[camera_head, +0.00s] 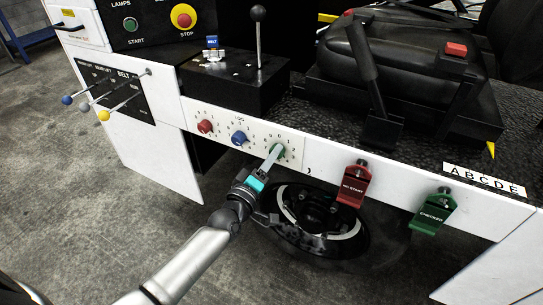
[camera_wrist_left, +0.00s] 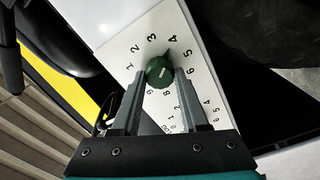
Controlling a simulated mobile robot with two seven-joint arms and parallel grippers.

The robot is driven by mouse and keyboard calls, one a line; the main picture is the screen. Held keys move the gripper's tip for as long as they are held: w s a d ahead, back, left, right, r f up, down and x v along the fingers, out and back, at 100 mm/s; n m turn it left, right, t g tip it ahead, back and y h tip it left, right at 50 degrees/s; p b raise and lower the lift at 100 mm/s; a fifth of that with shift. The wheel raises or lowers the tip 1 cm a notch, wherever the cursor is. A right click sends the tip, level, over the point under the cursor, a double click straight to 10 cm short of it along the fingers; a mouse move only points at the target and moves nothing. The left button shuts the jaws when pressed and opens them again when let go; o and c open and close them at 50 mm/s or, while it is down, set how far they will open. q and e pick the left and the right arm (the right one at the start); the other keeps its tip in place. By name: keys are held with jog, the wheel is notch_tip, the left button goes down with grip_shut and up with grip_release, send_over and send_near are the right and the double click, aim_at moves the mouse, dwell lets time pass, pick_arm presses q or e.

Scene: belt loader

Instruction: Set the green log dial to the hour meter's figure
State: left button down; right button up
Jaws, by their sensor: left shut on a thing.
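The green log dial (camera_head: 281,151) is the rightmost of three dials on the white LOG panel (camera_head: 219,116). My left gripper (camera_head: 274,155) reaches up to it from below and is shut on it. In the left wrist view the green dial (camera_wrist_left: 160,72) sits between the tips of my left gripper (camera_wrist_left: 161,76). Its small pointed edge appears to face the printed 4, inside a ring of figures. A red dial (camera_head: 205,126) and a blue dial (camera_head: 239,138) are to its left. I cannot make out an hour meter's figure. My right gripper is not in view.
A red NO START tag (camera_head: 354,184) and a green CHECKED tag (camera_head: 434,212) hang right of the panel. A black lever box (camera_head: 232,82) stands above the dials. Belt levers (camera_head: 104,115) stick out at left. A wheel (camera_head: 318,220) is below, close to my left arm.

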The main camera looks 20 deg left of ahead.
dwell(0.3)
pick_arm(q)
jog(key=shift+c, duration=2.1)
grip_release()
jog(key=s+a+p, duration=0.1)
jog(key=s+p, duration=0.3)
jog(key=s, duration=1.1)
jog(key=shift+f, duration=0.25)
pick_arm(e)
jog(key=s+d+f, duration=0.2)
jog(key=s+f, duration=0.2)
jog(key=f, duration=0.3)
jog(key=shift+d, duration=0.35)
pick_arm(q)
jog(key=shift+s, duration=0.1)
